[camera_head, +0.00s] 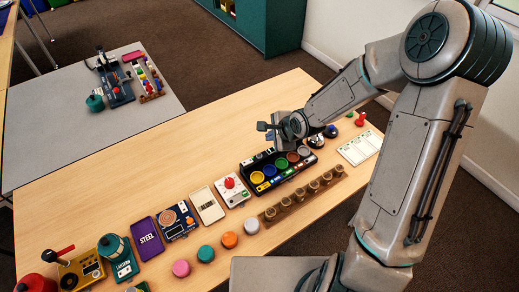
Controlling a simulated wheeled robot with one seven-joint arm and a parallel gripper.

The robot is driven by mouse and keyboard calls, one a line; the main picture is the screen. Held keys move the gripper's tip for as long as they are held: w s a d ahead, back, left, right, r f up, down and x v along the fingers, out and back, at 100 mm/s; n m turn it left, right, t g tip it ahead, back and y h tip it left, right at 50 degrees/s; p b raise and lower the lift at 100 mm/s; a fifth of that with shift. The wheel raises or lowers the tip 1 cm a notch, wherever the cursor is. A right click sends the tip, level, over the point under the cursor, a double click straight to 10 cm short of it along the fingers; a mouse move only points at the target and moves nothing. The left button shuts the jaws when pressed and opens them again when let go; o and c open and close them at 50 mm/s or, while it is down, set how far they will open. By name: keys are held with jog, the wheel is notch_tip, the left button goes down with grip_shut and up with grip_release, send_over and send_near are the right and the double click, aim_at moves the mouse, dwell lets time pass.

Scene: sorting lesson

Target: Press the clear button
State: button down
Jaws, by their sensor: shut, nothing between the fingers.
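No label reading "clear" can be made out at this size, so I cannot tell which control is the clear button. A black sorting unit (282,171) with several coloured round cups or buttons and small coloured tabs along its front stands mid-table. Left of it is a pale box (233,195) with a red knob-like button (229,183) on top. My gripper (264,127) is above the far side of the black unit, shut and empty, apart from the red button. Its fingertips are small in this view, and my wrist hides part of what lies behind.
A brown rack (303,197) of several pegs stands in front of the black unit. Loose pink (181,268), teal (206,254) and orange (229,239) discs lie near the front. A purple STEEL panel (146,239) is left. A white card (360,147) lies right.

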jog(key=a+m, duration=0.1)
jog(key=w+a+m+y, duration=0.1)
jog(key=shift+w+a+r+m+t+y, duration=0.1)
jog(key=shift+w+a+m+t+y, duration=0.15)
jog(key=shift+a+m+t+y, duration=0.15)
jog(key=b, duration=0.7)
send_over(262, 159)
notch_tip(262, 159, down, 8)
jog(key=shift+r, duration=0.1)
jog(key=shift+w+f+b, duration=0.1)
jog(key=shift+f+b, duration=0.35)
jog(key=shift+f, duration=0.05)
jog(key=shift+f, duration=0.15)
dwell(1.3)
jog(key=shift+f, duration=0.3)
jog(key=shift+f+b, duration=0.35)
jog(key=shift+f, duration=0.1)
dwell(0.6)
jog(key=shift+r+p, duration=0.9)
jog(key=shift+p, duration=0.1)
